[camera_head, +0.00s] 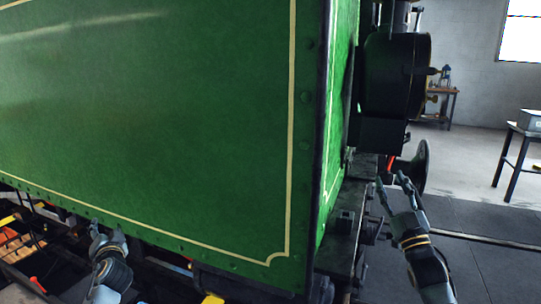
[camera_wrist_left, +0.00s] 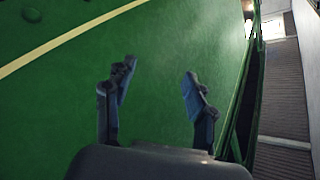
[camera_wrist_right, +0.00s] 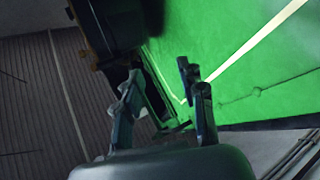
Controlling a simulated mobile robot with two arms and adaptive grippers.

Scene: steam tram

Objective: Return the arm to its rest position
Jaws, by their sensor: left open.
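My left gripper (camera_head: 108,236) is low at the left in the head view, close to the lower edge of the green tram side panel (camera_head: 150,110). In the left wrist view its two fingers (camera_wrist_left: 160,90) stand apart with nothing between them, and the green panel fills the space behind them. My right gripper (camera_head: 394,180) is to the right of the tram's front end, near a dark round buffer (camera_head: 418,168). In the right wrist view its fingers (camera_wrist_right: 160,80) are spread and empty, with the green bodywork beyond.
The large green panel with a cream line blocks much of the head view. The dark front beam (camera_head: 345,235) lies left of my right gripper. A table (camera_head: 525,130) stands at the far right, and a small stand (camera_head: 440,100) by the back wall. Grey floor between is clear.

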